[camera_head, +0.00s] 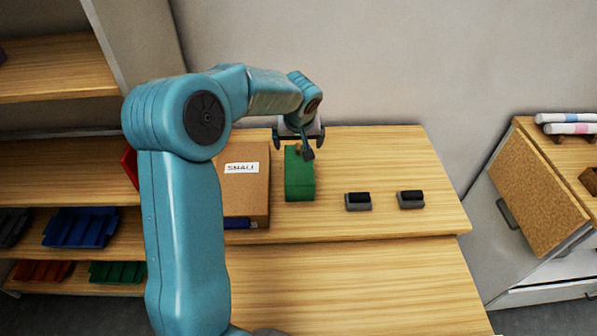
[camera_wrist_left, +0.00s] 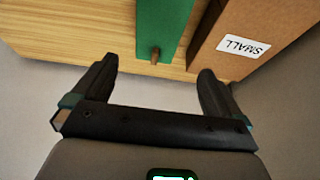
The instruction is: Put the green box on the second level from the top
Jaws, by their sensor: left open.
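The green box (camera_head: 299,176) stands on the upper wooden table surface, just right of a cardboard box labelled SMALL. In the left wrist view the green box (camera_wrist_left: 160,25) shows a small brown peg on its near face. My left gripper (camera_head: 300,145) is at the far side of the green box, above the table's back edge. In the left wrist view its two fingers (camera_wrist_left: 155,80) are open and empty, with the peg between and beyond the tips. A wooden shelf unit (camera_head: 60,65) with several levels stands at the left. My right gripper is not in view.
The cardboard box (camera_head: 247,185) is close beside the green box. Two small dark-and-grey items (camera_head: 358,201) lie to the right. Blue (camera_head: 80,228), red and green bins sit on lower shelves. A cabinet (camera_head: 540,190) stands at far right. The table's front is clear.

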